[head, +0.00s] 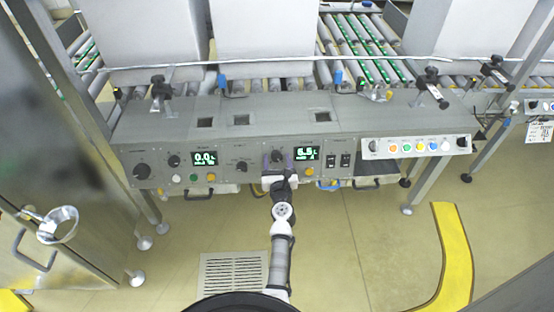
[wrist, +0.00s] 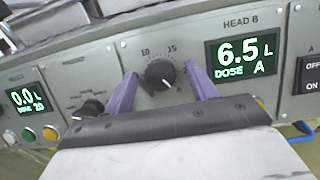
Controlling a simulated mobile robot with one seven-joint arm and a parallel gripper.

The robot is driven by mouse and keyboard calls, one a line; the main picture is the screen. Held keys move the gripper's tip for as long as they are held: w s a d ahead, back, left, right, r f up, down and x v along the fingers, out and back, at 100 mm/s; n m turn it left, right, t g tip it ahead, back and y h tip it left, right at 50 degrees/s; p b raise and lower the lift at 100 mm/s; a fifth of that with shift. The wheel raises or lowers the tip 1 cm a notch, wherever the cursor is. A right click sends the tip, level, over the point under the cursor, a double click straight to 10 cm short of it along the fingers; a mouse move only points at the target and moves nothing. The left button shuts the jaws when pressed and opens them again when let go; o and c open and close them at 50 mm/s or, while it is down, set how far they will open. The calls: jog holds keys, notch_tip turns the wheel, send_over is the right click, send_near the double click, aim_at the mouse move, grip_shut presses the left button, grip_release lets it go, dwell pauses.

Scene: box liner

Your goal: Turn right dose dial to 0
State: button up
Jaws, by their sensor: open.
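The right dose dial (wrist: 160,74) is a black knob with a white pointer mark, on the grey panel under HEAD B. Numbers 10 and 15 show above it. Its display (wrist: 242,54) reads 6.5 L, DOSE A; the same display is in the head view (head: 307,153). My gripper (wrist: 163,84) is open, with one purple finger on each side of the dial. A gap shows between the dial and each finger, so I cannot see contact. In the head view my gripper (head: 278,157) is at the panel, and it largely hides the dial.
The left display (wrist: 27,101) reads 0.0. A black knob (wrist: 92,108) lies just left of my gripper. Switches (wrist: 312,75) marked OFF and ON are at the right. A strip of coloured buttons (head: 417,146) juts out at the panel's right. Floor in front is mostly clear.

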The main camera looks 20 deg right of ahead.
jog(key=c, duration=1)
